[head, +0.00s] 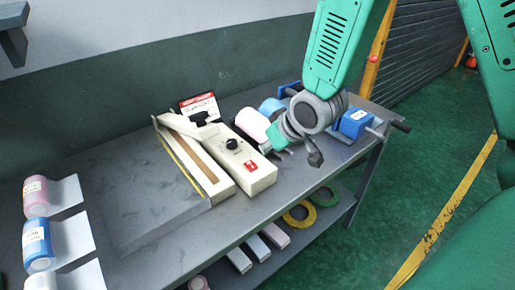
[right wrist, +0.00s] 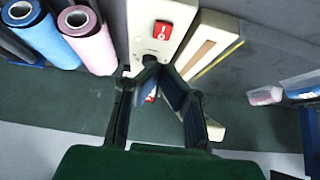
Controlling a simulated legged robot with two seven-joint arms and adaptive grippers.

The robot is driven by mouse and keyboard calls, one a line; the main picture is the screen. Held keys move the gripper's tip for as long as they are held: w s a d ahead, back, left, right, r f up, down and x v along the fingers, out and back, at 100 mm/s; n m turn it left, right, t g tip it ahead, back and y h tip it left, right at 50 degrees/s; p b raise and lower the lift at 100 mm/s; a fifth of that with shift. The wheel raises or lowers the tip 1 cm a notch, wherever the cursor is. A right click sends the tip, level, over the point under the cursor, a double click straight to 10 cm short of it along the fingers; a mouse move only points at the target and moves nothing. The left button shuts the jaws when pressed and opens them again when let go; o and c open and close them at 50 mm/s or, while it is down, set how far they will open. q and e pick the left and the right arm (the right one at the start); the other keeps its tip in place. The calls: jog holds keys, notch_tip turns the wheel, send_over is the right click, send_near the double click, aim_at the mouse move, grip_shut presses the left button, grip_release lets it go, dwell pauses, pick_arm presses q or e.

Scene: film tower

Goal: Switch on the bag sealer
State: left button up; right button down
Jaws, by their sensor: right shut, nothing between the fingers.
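The bag sealer (head: 254,178) is a cream box with a long sealing bar, standing on the grey bench. A red switch (head: 250,166) with a white mark and a black knob (head: 232,144) sit on its top. The red switch also shows in the right wrist view (right wrist: 162,30); its on or off position cannot be told. My right gripper (head: 316,159) is shut and empty, right of the sealer and apart from the switch. In the right wrist view its fingertips (right wrist: 157,66) cover part of the sealer near the knob. My left gripper is not in view.
A pink roll (head: 252,124) and a blue roll (head: 271,107) lie right of the sealer, close to my right gripper. The lower shelf holds tape rings (head: 299,216).

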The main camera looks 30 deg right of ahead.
jog(key=shift+s+a+r, duration=0.1)
jog(key=shift+s+r, duration=0.75)
jog(key=shift+s, duration=0.25)
jog(key=s+a+f+g+b, duration=0.1)
jog(key=s+f+g+b, duration=0.1)
jog(key=s+f, duration=0.5)
jog(key=s+a+f+g+b, duration=0.1)
jog(key=s+f+g+b, duration=0.1)
jog(key=s+f, duration=0.6)
jog(key=s+a+f+g+b, duration=0.1)
jog(key=s+f+b, duration=0.3)
jog(key=f, duration=1.4)
jog(key=s+g, duration=0.1)
jog(key=s, duration=0.3)
jog(key=shift+a+f+g+h, duration=0.25)
jog(key=shift+a+g+h, duration=0.05)
